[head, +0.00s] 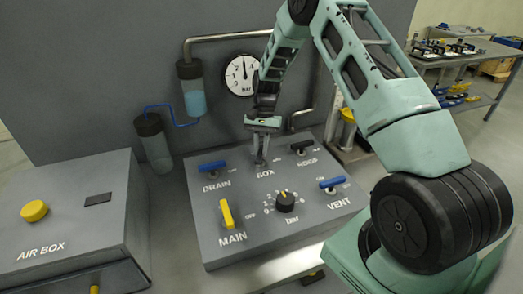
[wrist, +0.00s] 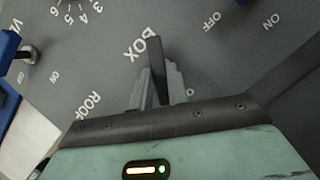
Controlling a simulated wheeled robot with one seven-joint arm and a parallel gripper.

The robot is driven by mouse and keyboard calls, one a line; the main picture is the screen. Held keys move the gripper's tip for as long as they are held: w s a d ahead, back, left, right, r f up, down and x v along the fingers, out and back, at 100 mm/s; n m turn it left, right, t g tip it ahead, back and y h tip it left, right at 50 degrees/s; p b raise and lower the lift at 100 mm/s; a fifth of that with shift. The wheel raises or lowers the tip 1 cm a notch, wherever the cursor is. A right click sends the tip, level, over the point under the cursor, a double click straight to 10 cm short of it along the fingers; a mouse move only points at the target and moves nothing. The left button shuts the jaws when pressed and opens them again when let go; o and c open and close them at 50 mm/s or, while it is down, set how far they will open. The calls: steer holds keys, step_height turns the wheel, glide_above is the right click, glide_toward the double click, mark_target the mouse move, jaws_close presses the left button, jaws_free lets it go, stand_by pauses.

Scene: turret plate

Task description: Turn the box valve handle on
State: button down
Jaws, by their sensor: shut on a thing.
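A grey sloped panel (head: 222,250) carries several labelled valve handles. My gripper (head: 261,155) reaches down from above onto the BOX valve at the back middle of the panel. In the head view its fingers largely hide the BOX handle. In the wrist view the box valve handle (wrist: 155,72) is a dark, narrow bar standing between the two grey fingers of my gripper (wrist: 156,85). The fingers are shut on it. The BOX lettering is beside the handle. The handle's ON and OFF marks are partly hidden by my gripper, so its exact setting cannot be told.
Around it are a blue DRAIN handle (head: 212,166), a black ROOF handle (head: 302,146), a blue VENT handle (head: 332,182), a yellow MAIN handle (head: 227,213) and a black bar knob (head: 286,202). A gauge (head: 241,75) hangs behind. A grey AIR BOX (head: 70,215) stands left.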

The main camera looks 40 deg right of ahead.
steer(key=n+h, duration=0.1)
steer(key=n, duration=0.2)
steer(key=n+g+h+b, duration=0.1)
steer(key=n, duration=0.2)
steer(key=shift+w+a, duration=0.2)
steer(key=shift+n, duration=0.3)
steer(key=c, duration=1.4)
jaws_free()
steer(key=shift+o, duration=0.2)
steer(key=shift+b, duration=0.3)
steer(key=b+v, duration=0.4)
steer(key=v, duration=1.3)
steer(key=shift+w+a+r, duration=0.15)
steer(key=shift+w, duration=0.15)
